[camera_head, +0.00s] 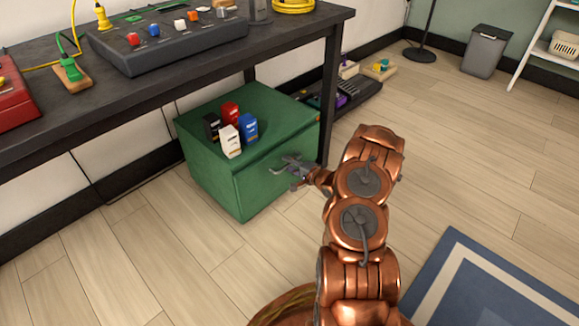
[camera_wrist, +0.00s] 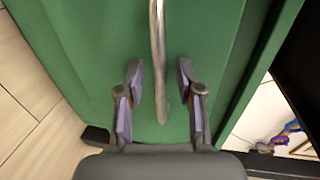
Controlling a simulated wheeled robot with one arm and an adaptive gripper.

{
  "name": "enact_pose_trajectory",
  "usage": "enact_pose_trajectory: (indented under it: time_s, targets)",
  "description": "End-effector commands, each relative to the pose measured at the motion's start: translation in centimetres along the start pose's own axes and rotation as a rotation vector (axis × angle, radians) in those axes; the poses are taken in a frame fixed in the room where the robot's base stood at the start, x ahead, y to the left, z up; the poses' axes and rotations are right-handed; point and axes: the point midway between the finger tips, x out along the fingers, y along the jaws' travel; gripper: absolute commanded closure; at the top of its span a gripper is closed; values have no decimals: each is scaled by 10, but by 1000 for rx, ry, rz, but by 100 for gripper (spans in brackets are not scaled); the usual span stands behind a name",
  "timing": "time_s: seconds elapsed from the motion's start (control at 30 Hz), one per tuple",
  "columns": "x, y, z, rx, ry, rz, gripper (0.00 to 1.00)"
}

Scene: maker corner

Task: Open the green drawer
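The green drawer (camera_head: 262,182) is the front of a low green cabinet under the workbench, and it looks shut. In the wrist view the drawer front (camera_wrist: 95,50) fills most of the picture. A grey metal bar handle (camera_wrist: 157,50) runs down its middle. My gripper (camera_head: 287,167) is at the drawer front. In the wrist view my gripper (camera_wrist: 160,80) is open, with one finger on each side of the handle's lower end. Gaps show between both fingers and the bar. In the head view the handle is hard to tell from the fingers.
Black, red, white and blue small boxes (camera_head: 231,141) stand on the cabinet top. The dark workbench (camera_head: 300,28) is above, with a leg (camera_head: 328,105) close to the cabinet's right side. Open wooden floor (camera_head: 450,150) lies in front and right, with a blue rug (camera_head: 440,280).

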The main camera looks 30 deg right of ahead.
Motion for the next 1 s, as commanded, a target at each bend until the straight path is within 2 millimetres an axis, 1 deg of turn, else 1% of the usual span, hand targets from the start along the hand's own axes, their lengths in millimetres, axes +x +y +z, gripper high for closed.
enact_pose_trajectory:
  time_s: [0.27,0.37,0.63,1.0]
  targets:
    - [1,0,0,0,1,0,63]
    - [1,0,0,0,1,0,72]
    - [1,0,0,0,1,0,100]
    - [1,0,0,0,1,0,100]
